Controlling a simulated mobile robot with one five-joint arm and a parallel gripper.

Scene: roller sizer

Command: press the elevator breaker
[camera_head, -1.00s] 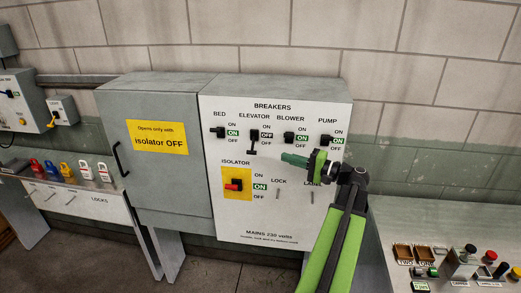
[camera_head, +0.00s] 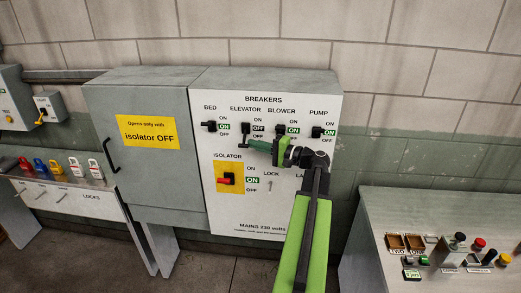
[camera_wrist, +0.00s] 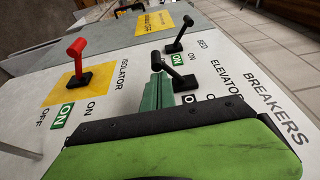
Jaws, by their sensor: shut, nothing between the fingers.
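The elevator breaker (camera_head: 246,129) is a black lever switch on the white breaker panel, second from the left. Its lever points down and the window beside it reads OFF. In the wrist view its lever (camera_wrist: 173,69) lies at the tips of my green fingers. My gripper (camera_head: 254,145) is shut and empty, just below and beside the elevator lever. The gripper also shows in the wrist view (camera_wrist: 158,88). I cannot tell whether the fingertips touch the lever. The elevator window is partly hidden in the wrist view.
The bed (camera_head: 210,126), blower (camera_head: 280,129) and pump (camera_head: 317,132) breakers sit on the same row, with bed and pump reading ON. The red isolator handle (camera_head: 223,180) sits below on a yellow plate, reading ON. A control desk (camera_head: 375,215) stands at the right.

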